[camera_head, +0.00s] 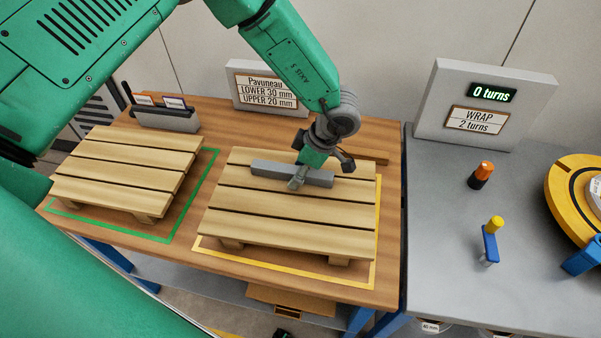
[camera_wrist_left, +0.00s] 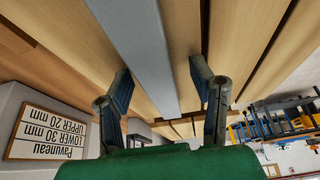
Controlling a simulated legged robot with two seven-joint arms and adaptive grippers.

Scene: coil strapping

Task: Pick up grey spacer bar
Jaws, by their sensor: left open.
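The grey spacer bar (camera_head: 270,170) lies flat across the top boards of the right pallet (camera_head: 290,235). It also shows in the left wrist view (camera_wrist_left: 138,40), running lengthwise between the two fingers. My left gripper (camera_head: 321,174) is open at the bar's right part, one finger on the near side and one on the far side. In the left wrist view the fingers of my left gripper (camera_wrist_left: 161,70) stand apart, with gaps to the bar on both sides. The gripper hides a little of the bar. My right gripper does not show.
A second pallet (camera_head: 125,165) stands left within a green outline. A grey holder (camera_head: 165,119) with labelled cards and a Pavuneau sign (camera_head: 268,90) stand behind. The grey table (camera_head: 440,240) at right holds an orange-topped item (camera_head: 481,175), a blue-and-yellow tool (camera_head: 490,243) and a yellow turntable (camera_head: 560,190).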

